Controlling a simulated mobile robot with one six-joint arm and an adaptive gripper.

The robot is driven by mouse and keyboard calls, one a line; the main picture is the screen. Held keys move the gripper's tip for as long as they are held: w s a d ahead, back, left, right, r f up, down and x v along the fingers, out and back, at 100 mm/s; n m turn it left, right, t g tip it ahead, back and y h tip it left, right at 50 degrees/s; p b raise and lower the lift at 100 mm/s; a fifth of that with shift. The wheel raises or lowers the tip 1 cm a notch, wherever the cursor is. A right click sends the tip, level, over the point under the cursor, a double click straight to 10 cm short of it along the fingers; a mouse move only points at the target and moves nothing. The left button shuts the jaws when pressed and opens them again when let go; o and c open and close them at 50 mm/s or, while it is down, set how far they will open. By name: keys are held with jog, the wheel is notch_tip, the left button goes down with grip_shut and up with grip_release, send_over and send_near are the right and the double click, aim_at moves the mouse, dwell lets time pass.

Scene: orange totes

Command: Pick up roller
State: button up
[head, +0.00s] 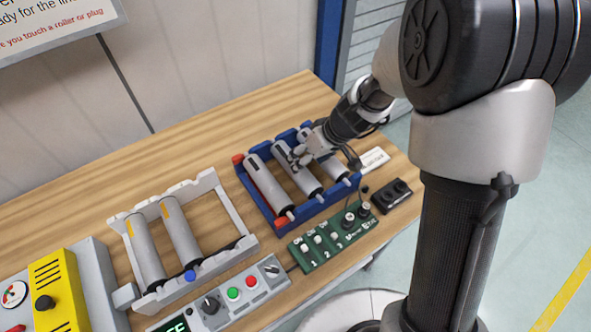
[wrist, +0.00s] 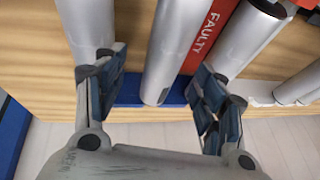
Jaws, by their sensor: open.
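Three silver rollers lie side by side in a blue rack (head: 243,184): a left roller (head: 268,188), a middle roller (head: 297,177) and a right roller (head: 333,168). My gripper (head: 322,152) is open and low over the right part of this rack, partly hiding the middle and right rollers. In the wrist view, its open fingers (wrist: 158,80) stand on either side of a silver roller (wrist: 172,45), with gaps visible. Other rollers (wrist: 90,20) show behind the fingers. A red strip marked FAULTY (wrist: 208,35) runs beside the roller between them.
A white rack (head: 213,189) holds two more rollers (head: 180,232) on the left. A green switch board (head: 330,240), a grey button panel (head: 225,297), a black block (head: 392,196) and a yellow box (head: 52,290) crowd the front. The wooden table (head: 205,140) is clear behind the racks.

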jog(key=x, duration=0.3)
jog(key=b+x, duration=0.1)
jog(key=x, duration=0.2)
jog(key=shift+s+a+r+b, duration=0.1)
jog(key=shift+s+a+b, duration=0.1)
jog(key=shift+s+b, duration=0.1)
jog(key=shift+c, duration=0.4)
jog(key=shift+r, duration=0.1)
jog(key=c, duration=1.4)
